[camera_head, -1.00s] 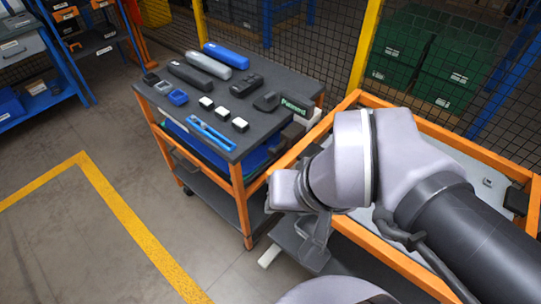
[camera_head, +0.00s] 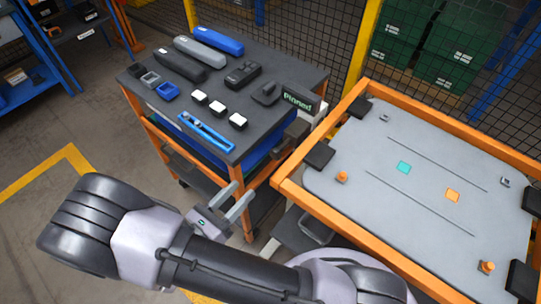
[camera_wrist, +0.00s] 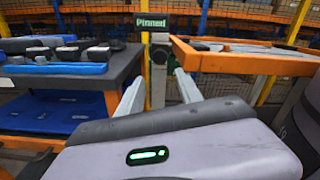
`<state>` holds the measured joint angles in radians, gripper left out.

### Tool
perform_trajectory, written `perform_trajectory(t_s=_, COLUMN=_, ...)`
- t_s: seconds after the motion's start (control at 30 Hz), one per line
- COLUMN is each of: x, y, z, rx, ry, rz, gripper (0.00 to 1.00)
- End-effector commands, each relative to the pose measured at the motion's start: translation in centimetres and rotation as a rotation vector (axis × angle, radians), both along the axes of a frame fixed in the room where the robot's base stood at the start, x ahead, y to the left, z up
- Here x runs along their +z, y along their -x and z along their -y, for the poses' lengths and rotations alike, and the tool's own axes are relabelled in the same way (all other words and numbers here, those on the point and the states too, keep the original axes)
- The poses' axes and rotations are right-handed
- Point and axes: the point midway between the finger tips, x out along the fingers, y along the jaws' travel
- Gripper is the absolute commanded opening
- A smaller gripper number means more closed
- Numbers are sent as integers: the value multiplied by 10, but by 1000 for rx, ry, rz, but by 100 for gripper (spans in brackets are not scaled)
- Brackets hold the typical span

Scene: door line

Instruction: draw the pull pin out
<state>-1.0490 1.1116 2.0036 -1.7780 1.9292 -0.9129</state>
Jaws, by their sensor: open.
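A dark sign reading "Pinned" (camera_head: 298,101) in green stands at the cart's right corner, beside the orange-framed table; in the wrist view the sign (camera_wrist: 153,22) tops a grey post (camera_wrist: 160,65). I cannot make out the pull pin itself for certain; a dark block (camera_head: 297,131) sits just below the sign. My gripper (camera_head: 240,194) is open and empty, in front of the cart's near right corner and lower than its top. In the wrist view its two fingers (camera_wrist: 159,90) point toward the post, one on each side, apart from it.
The cart's dark top (camera_head: 207,127) holds blue, grey and black cases, small blocks and a blue rail (camera_head: 206,131). The orange-framed table (camera_head: 365,92) carries a grey panel (camera_head: 420,150) with orange knobs (camera_head: 341,177). A mesh fence (camera_head: 340,30) stands behind. Floor is clear at left.

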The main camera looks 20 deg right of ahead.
Motion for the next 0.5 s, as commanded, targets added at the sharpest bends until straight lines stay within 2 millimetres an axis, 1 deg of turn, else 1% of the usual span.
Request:
perform_trajectory(t_s=0.03, x=-3, y=-7, z=11, rx=-5, ry=0, rz=0, gripper=43)
perform_trajectory(t_s=0.2, x=-3, y=-30, z=43, rx=-6, ry=-1, rz=-1, gripper=43)
perform_trajectory(t_s=0.5, x=-2, y=-64, z=91, rx=-7, ry=-3, rz=0, gripper=43)
